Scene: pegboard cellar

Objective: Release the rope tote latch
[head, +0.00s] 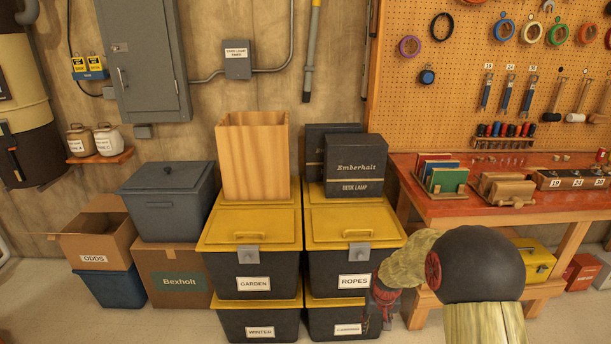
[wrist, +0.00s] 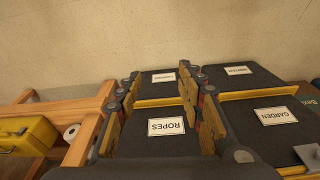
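The ROPES tote (head: 325,284) is black with a yellow lid (head: 342,230), stacked on another tote. Its grey latch (head: 358,253) sits on the front below the lid handle and looks closed. In the upside-down wrist view, the ROPES label (wrist: 166,126) shows between the fingers; the latch cannot be made out there. My gripper (head: 378,304) is at the front right of this tote, at label height and lower than the latch, partly hidden by my arm. In the wrist view my gripper (wrist: 160,112) is open, fingers wide apart with nothing between them.
A red-topped workbench (head: 500,207) stands right, with a yellow case (head: 538,262) beneath. Bare floor shows in front of the totes.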

